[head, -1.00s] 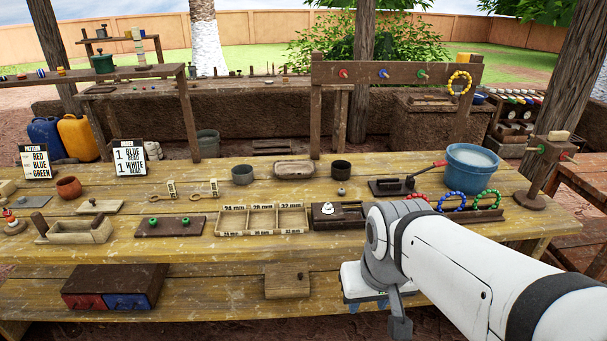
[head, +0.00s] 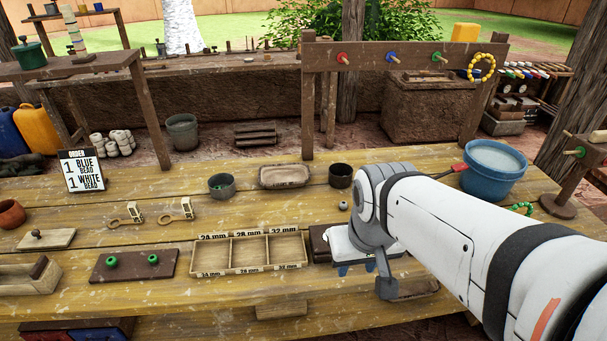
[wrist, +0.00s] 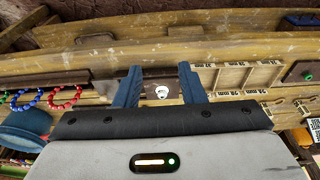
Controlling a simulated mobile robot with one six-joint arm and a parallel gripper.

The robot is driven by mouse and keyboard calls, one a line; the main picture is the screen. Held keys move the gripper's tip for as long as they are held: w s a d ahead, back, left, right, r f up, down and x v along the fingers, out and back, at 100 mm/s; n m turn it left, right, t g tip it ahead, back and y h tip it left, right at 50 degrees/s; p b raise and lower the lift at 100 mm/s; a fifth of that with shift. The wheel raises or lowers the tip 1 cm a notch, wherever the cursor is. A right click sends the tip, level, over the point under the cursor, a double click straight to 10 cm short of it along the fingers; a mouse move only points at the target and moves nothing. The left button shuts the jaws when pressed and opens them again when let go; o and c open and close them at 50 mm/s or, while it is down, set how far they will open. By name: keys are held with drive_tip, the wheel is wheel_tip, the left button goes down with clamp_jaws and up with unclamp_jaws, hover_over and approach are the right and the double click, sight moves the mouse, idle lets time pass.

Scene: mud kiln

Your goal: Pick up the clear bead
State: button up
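A pale, whitish bead-like thing (wrist: 162,91) sits on a dark block (wrist: 148,99) in the wrist view; it looks like the clear bead, though it is too small to be sure. My gripper (wrist: 159,84) is open and empty, with its two blue fingers on either side of this thing in the picture and apart from it. In the head view my gripper (head: 356,269) hangs over the table's front part, right of the sorting tray, and hides the bead. Only a corner of the dark block (head: 319,240) shows there.
The three-part sorting tray (head: 248,251) lies just left of the block. A small grey bead-like thing (head: 343,206) and a dark cup (head: 341,175) are behind it. A blue bucket (head: 492,170) stands at the right. A board with green beads (head: 134,265) lies at the left.

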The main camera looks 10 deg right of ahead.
drive_tip(key=shift+o, duration=1.5)
drive_tip(key=shift+w+d, duration=0.1)
drive_tip(key=shift+w, duration=0.3)
drive_tip(key=w+m, duration=0.1)
drive_tip(key=w, duration=0.2)
drive_tip(key=w+f+m+p, duration=0.1)
drive_tip(key=w, duration=0.2)
drive_tip(key=w+f+m+h+p, duration=0.1)
drive_tip(key=w, duration=0.2)
drive_tip(key=shift+w+d+m, duration=0.25)
drive_tip(key=shift+w+m, duration=0.05)
drive_tip(key=shift+w, duration=0.05)
drive_tip(key=w+f+m, duration=0.1)
drive_tip(key=w+f, duration=0.1)
drive_tip(key=w, duration=0.1)
drive_tip(key=w+a+f, duration=0.1)
drive_tip(key=w+f, duration=0.1)
drive_tip(key=f, duration=0.1)
drive_tip(key=w+f+m+p, duration=0.1)
drive_tip(key=w+f, duration=0.1)
drive_tip(key=w, duration=0.1)
drive_tip(key=shift+w+a+f+m+h, duration=0.2)
drive_tip(key=shift+w+a+m+h, duration=0.1)
drive_tip(key=shift+h, duration=0.1)
drive_tip(key=shift+w+d+p+x, duration=0.15)
drive_tip(key=shift+w+p+x, duration=0.05)
drive_tip(key=shift+x, duration=1.1)
drive_tip(key=shift+w+d+p+x, duration=0.15)
drive_tip(key=shift+x, duration=1.15)
drive_tip(key=shift+r, duration=0.15)
